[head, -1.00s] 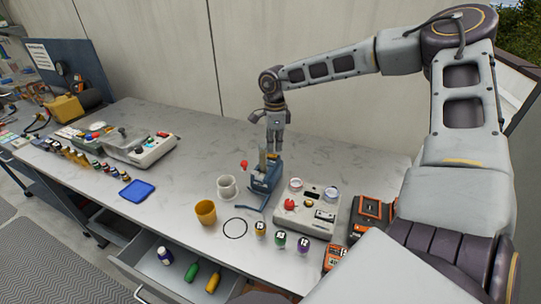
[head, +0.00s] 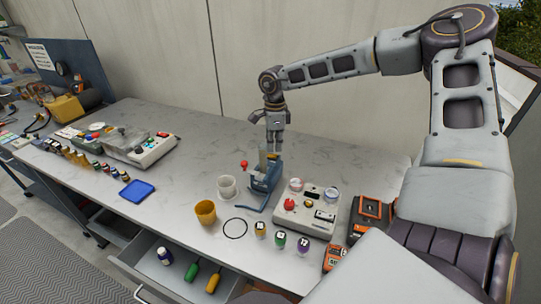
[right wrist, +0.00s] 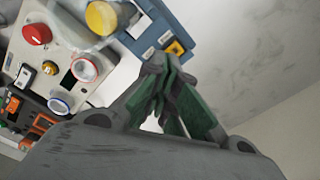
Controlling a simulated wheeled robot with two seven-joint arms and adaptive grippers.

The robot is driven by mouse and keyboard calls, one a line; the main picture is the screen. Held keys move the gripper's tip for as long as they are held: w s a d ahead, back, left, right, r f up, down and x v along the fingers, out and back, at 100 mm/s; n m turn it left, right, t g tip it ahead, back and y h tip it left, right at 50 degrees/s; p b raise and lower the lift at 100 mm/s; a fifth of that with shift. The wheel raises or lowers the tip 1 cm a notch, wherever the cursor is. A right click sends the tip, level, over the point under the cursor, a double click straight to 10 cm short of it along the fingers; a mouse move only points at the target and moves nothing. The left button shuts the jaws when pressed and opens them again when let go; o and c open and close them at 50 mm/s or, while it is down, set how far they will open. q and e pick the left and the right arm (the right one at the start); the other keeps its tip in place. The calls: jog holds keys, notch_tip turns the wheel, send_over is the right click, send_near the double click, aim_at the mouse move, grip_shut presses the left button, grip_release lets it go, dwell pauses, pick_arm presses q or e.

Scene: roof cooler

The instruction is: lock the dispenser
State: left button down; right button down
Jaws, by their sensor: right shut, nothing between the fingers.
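The dispenser (head: 266,178) is a blue-grey upright device with a red ball-ended lever (head: 244,164) on its left side. It stands on the worktop in the head view. My right gripper (head: 274,151) points down at its top from behind; whether they touch is unclear. In the right wrist view the gripper's fingertips (right wrist: 158,72) are together and empty. Blue dispenser parts (right wrist: 165,33) with small labels and an orange piece lie just beyond them. The dispenser's lock is not clearly visible. My left gripper is out of view.
A white control panel (head: 306,222) with a red button stands right of the dispenser. Numbered bottles (head: 280,240) line the front near an open drawer (head: 142,271).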

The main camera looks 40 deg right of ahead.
aim_at(274, 156)
jog(key=shift+f+b, duration=0.3)
dwell(0.4)
jog(key=shift+s+f+b, duration=0.1)
jog(key=shift+f+b, duration=0.8)
jog(key=shift+f, duration=0.1)
dwell(1.2)
jog(key=shift+r, duration=0.1)
jog(key=shift+r+p, duration=1.5)
jog(key=shift+r, duration=1.95)
